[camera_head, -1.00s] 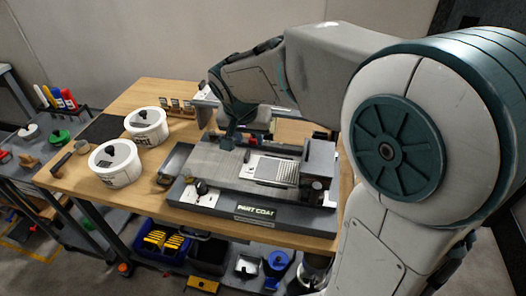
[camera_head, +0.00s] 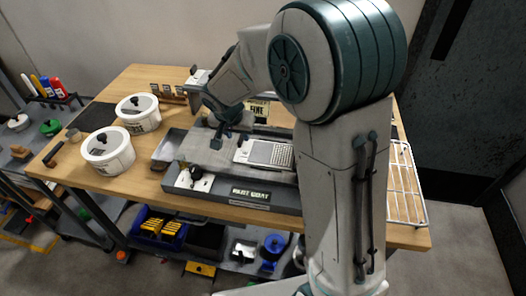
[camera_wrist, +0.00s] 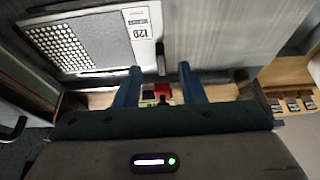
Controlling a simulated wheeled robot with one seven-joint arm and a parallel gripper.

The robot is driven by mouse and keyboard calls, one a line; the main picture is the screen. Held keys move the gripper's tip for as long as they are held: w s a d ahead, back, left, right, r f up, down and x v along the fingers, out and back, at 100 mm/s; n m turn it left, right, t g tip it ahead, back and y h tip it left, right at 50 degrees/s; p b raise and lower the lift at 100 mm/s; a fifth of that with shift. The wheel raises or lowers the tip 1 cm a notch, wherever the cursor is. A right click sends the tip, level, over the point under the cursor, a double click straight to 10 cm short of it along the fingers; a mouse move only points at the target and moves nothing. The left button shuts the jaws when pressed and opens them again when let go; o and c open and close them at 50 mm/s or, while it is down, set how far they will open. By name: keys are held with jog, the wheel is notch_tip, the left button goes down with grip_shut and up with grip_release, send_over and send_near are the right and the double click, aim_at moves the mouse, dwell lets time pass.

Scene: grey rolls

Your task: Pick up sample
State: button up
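A flat light plate (camera_head: 264,153) with a perforated half lies on the bed of a grey bench machine (camera_head: 243,195); I cannot tell whether it is the sample. In the wrist view the plate (camera_wrist: 95,40) shows a dotted panel, a grey panel and a "120" label. My gripper (camera_head: 220,138) hangs low over the bed, left of the plate. In the wrist view my gripper (camera_wrist: 160,78) has its two blue fingers apart, with no thing clearly held between them. The plate lies up and left of the fingers there.
A wire rack (camera_head: 402,185) is at the right edge. A side cart (camera_head: 50,95) is at left.

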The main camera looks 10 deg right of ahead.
aim_at(239, 141)
jog(key=x, duration=0.4)
jog(key=shift+a+f, duration=0.1)
grip_shut()
